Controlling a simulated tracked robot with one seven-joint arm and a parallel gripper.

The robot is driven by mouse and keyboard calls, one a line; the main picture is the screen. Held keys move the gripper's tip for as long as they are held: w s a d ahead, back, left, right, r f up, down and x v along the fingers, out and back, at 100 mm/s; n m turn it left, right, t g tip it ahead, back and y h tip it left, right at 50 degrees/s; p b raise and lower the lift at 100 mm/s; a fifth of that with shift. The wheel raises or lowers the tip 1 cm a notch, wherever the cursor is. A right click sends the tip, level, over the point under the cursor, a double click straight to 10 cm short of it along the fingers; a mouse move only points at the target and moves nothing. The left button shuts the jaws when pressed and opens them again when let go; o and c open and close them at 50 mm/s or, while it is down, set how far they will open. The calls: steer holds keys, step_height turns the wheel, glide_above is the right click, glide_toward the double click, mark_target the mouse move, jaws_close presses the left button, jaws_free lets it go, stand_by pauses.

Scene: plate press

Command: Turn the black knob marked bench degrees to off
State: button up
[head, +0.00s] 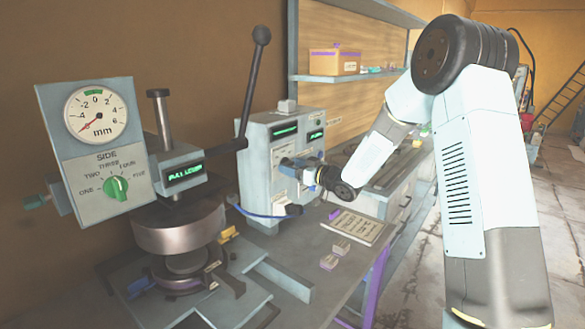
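A grey control box (254,152) stands on the bench, with small lit green displays and printed labels on its front. My gripper (290,168) is at the box's front face, with my arm reaching in from the right. The fingers are small and partly hidden by my wrist, so I cannot tell whether they are open or touching anything. I cannot make out the black knob marked bench degrees; the part of the panel behind my gripper is hidden.
A press (178,226) with a dial panel (95,135), green SIDE knob (116,188) and tall black-balled lever (250,85) stands left of the box. A labelled booklet (352,228) and small blocks (340,246) lie on the bench. A blue cable (258,215) runs below the box.

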steer(key=v, duration=1.3)
steer(key=shift+s+d, duration=0.2)
steer(key=shift+d, duration=0.05)
stand_by(0.4)
steer(key=s+d+r+m+t+h, duration=0.1)
steer(key=s+d+r+m+h, duration=0.6)
steer(key=s+d+r+h, duration=0.5)
steer(key=s+d+f+m+g+h, duration=0.1)
steer(key=s+g, duration=0.5)
steer(key=s, duration=1.8)
steer(key=m+h, duration=0.1)
steer(key=m, duration=0.1)
steer(key=shift+s+d+f+m, duration=0.15)
steer(key=shift+d+f+m, duration=0.1)
steer(key=shift+m, duration=0.05)
